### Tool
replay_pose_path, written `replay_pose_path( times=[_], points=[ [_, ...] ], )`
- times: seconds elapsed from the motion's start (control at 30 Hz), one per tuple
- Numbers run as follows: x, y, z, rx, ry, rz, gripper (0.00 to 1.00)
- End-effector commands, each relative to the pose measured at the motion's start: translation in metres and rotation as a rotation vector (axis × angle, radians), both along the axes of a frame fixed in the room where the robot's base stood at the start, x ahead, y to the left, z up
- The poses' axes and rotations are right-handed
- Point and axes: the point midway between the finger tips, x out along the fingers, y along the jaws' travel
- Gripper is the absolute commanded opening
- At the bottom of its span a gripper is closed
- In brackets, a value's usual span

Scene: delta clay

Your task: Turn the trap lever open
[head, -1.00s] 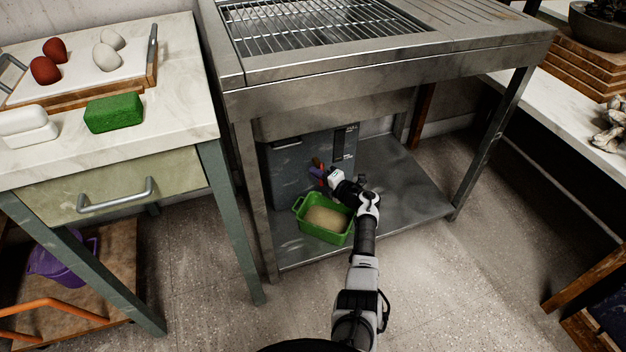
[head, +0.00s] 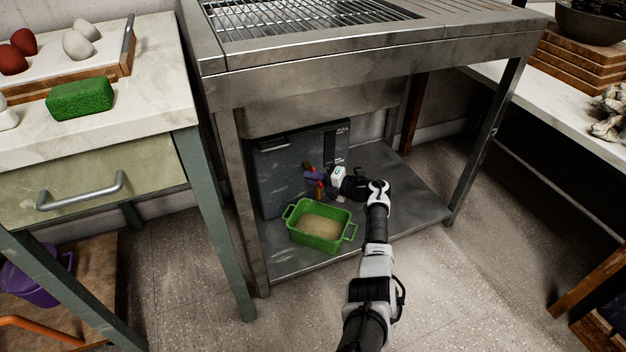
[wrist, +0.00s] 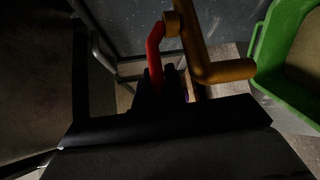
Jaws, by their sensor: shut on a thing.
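The trap lever is a red handle (wrist: 155,45) on a brass-orange pipe (wrist: 196,45) in the wrist view. The pipe bends to the right at its lower end. My gripper (wrist: 158,85) has its dark fingers closed around the free end of the red lever. In the head view my gripper (head: 316,177) is at the front of the grey trap box (head: 285,170), under the steel sink. The red lever (head: 320,190) shows there as a small piece beside the purplish fingers. The fingers hide part of it.
A green tub (head: 320,240) with tan contents stands on the steel shelf (head: 405,210) just below the lever. Sink legs (head: 233,200) stand on both sides. The shelf is clear to the right. A counter with a drawer (head: 80,185) is at left.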

Motion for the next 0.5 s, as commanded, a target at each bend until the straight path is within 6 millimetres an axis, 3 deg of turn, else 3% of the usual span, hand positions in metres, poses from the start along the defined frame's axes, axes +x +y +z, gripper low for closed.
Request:
replay_pose_path(
  times=[0.13, 0.17, 0.3, 0.5],
  points=[
    [0.0004, 0.0015, 0.0002, -0.002, -0.001, 0.001, 0.00],
    [0.0004, 0.0014, 0.0003, -0.002, -0.001, 0.001, 0.16],
    [0.0003, 0.0012, 0.0003, -0.001, -0.001, 0.001, 0.34],
    [0.0002, 0.0006, -0.0001, -0.001, 0.000, 0.000, 0.34]
  ],
)
